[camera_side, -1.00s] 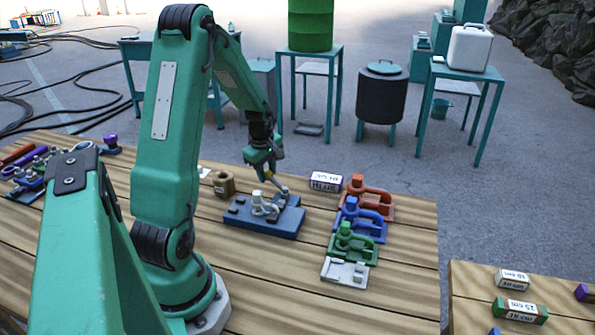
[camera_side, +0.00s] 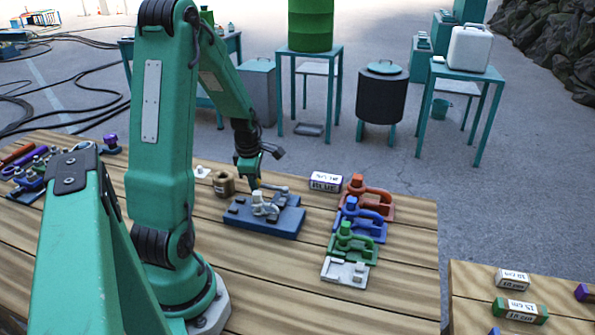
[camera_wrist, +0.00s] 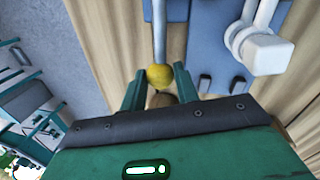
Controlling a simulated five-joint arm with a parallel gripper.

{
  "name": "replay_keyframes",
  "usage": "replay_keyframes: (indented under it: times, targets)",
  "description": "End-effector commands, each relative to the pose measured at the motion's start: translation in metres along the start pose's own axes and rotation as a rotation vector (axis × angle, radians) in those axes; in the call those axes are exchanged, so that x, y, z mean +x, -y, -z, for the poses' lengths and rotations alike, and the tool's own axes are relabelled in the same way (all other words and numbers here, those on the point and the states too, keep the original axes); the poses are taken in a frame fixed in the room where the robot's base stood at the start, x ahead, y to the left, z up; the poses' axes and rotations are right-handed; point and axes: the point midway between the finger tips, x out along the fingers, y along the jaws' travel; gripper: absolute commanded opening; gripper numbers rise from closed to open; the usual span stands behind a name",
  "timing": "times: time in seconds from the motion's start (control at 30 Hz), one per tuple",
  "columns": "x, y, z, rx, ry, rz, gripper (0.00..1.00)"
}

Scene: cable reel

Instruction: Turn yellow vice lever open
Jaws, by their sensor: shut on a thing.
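The vice is a blue-grey block with a flat base (camera_side: 283,224) on the wooden table, with a pale clamp part (camera_side: 266,208) on top. In the wrist view its blue body (camera_wrist: 207,45) is at upper right, beside the pale part (camera_wrist: 262,52). The lever is a thin grey rod (camera_wrist: 160,35) ending in a yellow knob (camera_wrist: 159,76). My gripper (camera_wrist: 160,86) is shut on the knob, one finger on each side. In the side view my gripper (camera_side: 250,184) is at the vice's back left, the rod (camera_side: 275,188) runs right from it, and the knob is hidden.
A brown block (camera_side: 223,184) is close left of my gripper. A labelled block (camera_side: 325,182) lies behind right. Red (camera_side: 371,198), blue (camera_side: 360,220), green (camera_side: 352,243) and pale (camera_side: 345,271) fixtures line the right. Bare planks lie in front.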

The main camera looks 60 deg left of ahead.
Motion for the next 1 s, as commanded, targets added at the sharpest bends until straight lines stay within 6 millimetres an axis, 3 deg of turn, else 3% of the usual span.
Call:
replay_keyframes:
  times: [0.43,0.47,0.53,1.0]
  targets:
    - [0.0005,0.0046,-0.0023,-0.006,0.000,0.009,0.00]
    - [0.0005,0.0046,-0.0024,-0.006,0.000,0.009,0.36]
    - [0.0004,0.0041,-0.0021,-0.007,0.000,0.008,0.50]
    - [-0.0034,0.0017,-0.0009,-0.010,0.000,0.001,0.52]
